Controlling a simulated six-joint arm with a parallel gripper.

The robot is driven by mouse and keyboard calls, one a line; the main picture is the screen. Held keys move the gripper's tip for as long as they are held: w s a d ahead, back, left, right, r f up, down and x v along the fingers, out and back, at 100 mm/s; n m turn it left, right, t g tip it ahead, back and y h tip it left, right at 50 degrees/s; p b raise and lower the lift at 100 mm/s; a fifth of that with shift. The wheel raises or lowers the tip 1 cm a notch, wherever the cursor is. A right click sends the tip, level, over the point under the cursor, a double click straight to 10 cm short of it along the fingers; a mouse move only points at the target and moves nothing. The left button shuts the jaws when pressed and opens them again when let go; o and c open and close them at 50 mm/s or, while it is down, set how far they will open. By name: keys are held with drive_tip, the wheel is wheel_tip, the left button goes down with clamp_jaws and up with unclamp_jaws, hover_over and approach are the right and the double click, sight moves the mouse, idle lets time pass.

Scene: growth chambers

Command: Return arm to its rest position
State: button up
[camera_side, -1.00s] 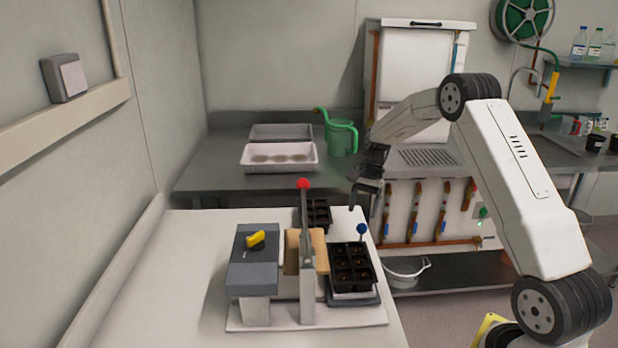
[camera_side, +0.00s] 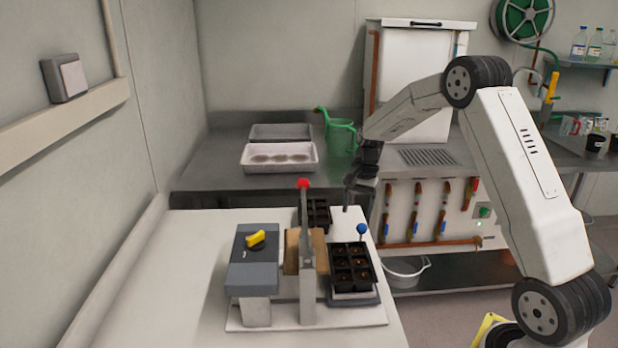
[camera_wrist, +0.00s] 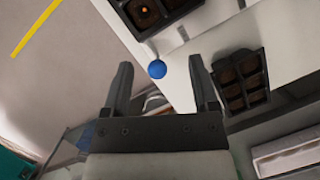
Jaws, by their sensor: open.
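My gripper (camera_side: 354,194) hangs above the back right of the white table (camera_side: 190,262), just behind the blue ball-topped lever. In the wrist view my gripper (camera_wrist: 160,80) shows two dark fingers spread apart with nothing between them. The blue ball (camera_wrist: 157,69) shows between and beyond the fingertips. My arm is bent, with its forearm reaching left and down from the elbow.
A second black tray (camera_side: 317,213) lies behind. A green watering can (camera_side: 341,137) stands on the back bench.

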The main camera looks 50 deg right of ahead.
drive_tip(key=s+a+n+t+h, duration=0.3)
drive_tip(key=s+a+n, duration=1.1)
drive_tip(key=a, duration=0.5)
drive_tip(key=shift+s, duration=0.9)
